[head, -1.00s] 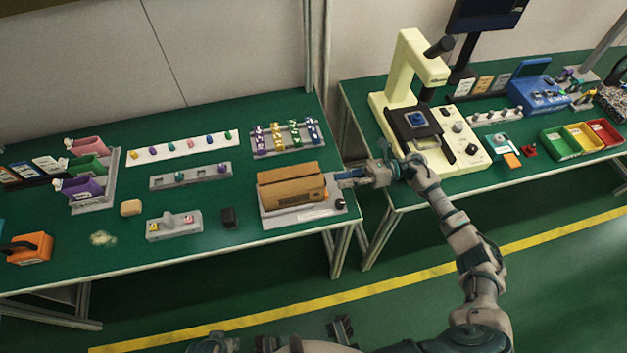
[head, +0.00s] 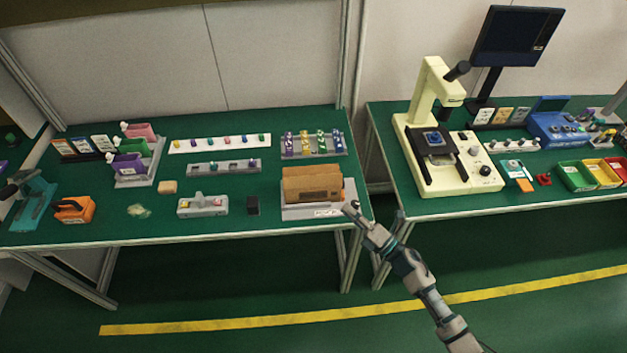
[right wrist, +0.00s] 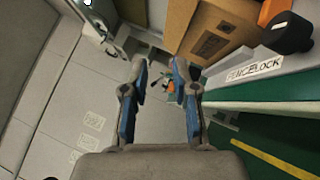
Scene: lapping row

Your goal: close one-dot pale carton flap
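A brown carton (head: 312,194) sits on a pale fixture (head: 290,212) at the right front of the left bench. A panel stands up along its back; I cannot make out dots or tell which flaps are open. In the right wrist view the carton (right wrist: 212,30) is at the upper right, with a dark printed mark on its side. My right gripper (head: 351,207) is beside the fixture's front right corner, apart from the carton. Its blue-padded fingers (right wrist: 160,72) are spread with nothing between them. My left gripper is out of view.
A black knob (right wrist: 288,33) and a "FENCE LOCK" label (right wrist: 254,68) are on the fixture close to my right gripper. A gap separates this bench from the microscope (head: 435,140) bench.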

